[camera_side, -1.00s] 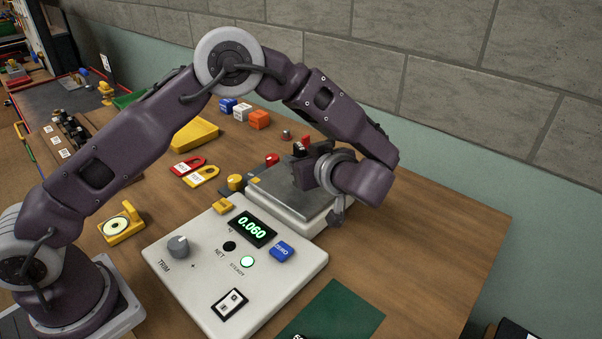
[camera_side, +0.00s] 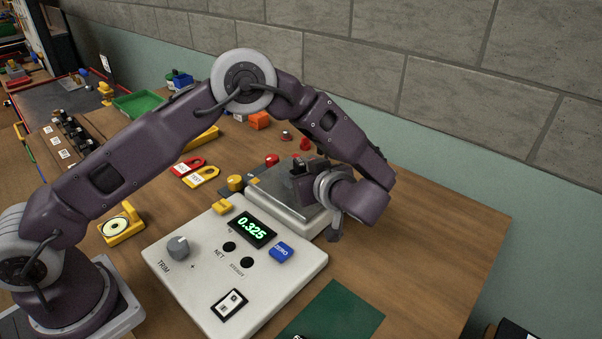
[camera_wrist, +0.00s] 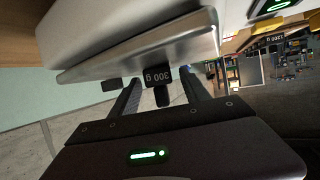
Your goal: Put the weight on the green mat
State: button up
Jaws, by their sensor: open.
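The weight (camera_wrist: 158,76) is a small black piece marked "300 g" with a dark knob, seen in the wrist view against the scale's metal pan (camera_wrist: 140,50). My gripper (camera_wrist: 162,84) is open, with one finger on each side of the weight's knob; I cannot tell whether either touches. In the side view my gripper (camera_side: 302,178) is low over the pan (camera_side: 268,192), and the weight is not clearly made out there. The green mat (camera_side: 338,312) lies flat in front of the scale, at the bottom of the picture, partly cut off.
The scale's white console (camera_side: 200,275) reads 0.325, with a trim knob (camera_side: 178,246) and a blue zero button (camera_side: 281,252). Red and yellow tags (camera_side: 200,177), a yellow holder (camera_side: 121,230) and small coloured blocks (camera_side: 259,120) lie around. The table right of the scale is clear.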

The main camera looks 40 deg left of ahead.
jog(key=v, duration=1.2)
jog(key=s+a+r+m+g+h, duration=0.3)
jog(key=s+a+r+m+h, duration=0.35)
jog(key=s+a+r, duration=0.65)
jog(key=s+d+f+m+t+h, duration=0.1)
jog(key=s+m+h, duration=0.1)
jog(key=s, duration=0.4)
jog(key=s+d+m+t+h, duration=0.1)
jog(key=s+m+h, duration=0.2)
jog(key=s, duration=0.4)
jog(key=shift+f+m+t, duration=0.35)
jog(key=shift+m+t, duration=0.05)
jog(key=shift+m, duration=0.25)
jog(key=shift+o, duration=0.5)
jog(key=shift+s+d+f+m+t+h, duration=0.15)
jog(key=shift+s+d+m+t+h, duration=0.15)
jog(key=shift+s+d+m+h, duration=0.15)
